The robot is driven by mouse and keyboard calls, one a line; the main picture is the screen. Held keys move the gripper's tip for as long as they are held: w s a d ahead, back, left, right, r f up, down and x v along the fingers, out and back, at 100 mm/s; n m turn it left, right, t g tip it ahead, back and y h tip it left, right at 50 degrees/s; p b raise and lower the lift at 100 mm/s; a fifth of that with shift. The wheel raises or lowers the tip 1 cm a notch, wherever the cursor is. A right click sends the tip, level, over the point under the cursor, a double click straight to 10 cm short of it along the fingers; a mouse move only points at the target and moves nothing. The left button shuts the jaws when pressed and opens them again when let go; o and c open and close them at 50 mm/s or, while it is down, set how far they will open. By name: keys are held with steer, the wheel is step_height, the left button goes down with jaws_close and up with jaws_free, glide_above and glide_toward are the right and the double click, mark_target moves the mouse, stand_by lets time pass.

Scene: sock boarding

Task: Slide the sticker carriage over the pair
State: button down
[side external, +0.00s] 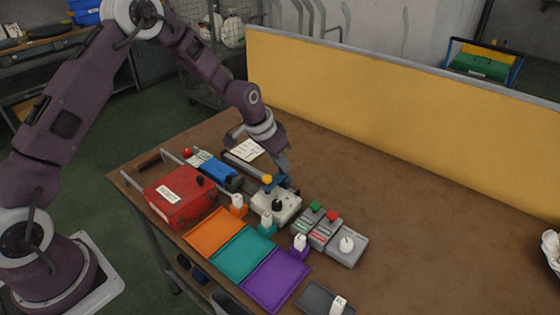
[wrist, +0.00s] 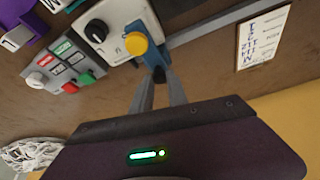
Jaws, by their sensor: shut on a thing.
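A carriage with a blue plate and a yellow knob (side external: 267,179) stands at the white box with a black dial (side external: 289,206); I take it to be the sticker carriage. The wrist view shows its yellow knob (wrist: 136,44) and blue plate (wrist: 149,24) close up. My gripper (side external: 284,180) is down at the back of this carriage. In the wrist view its fingers (wrist: 158,80) close on a small dark part just behind the yellow knob, which looks like the carriage's handle. A dark blue folded item (side external: 221,173) lies behind the red box; I cannot tell whether it is the pair.
A red box (side external: 178,196) stands at the left. Orange (side external: 212,231), teal (side external: 244,254) and purple (side external: 275,279) trays line the front edge. Grey button boxes (side external: 347,246) stand to the right. A printed card (wrist: 264,37) lies behind the rail.

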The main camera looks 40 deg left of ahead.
steer(key=a, duration=1.8)
steer(key=shift+a, duration=0.2)
steer(key=c, duration=1.3)
jaws_free()
steer(key=v, duration=0.7)
steer(key=shift+s, duration=0.1)
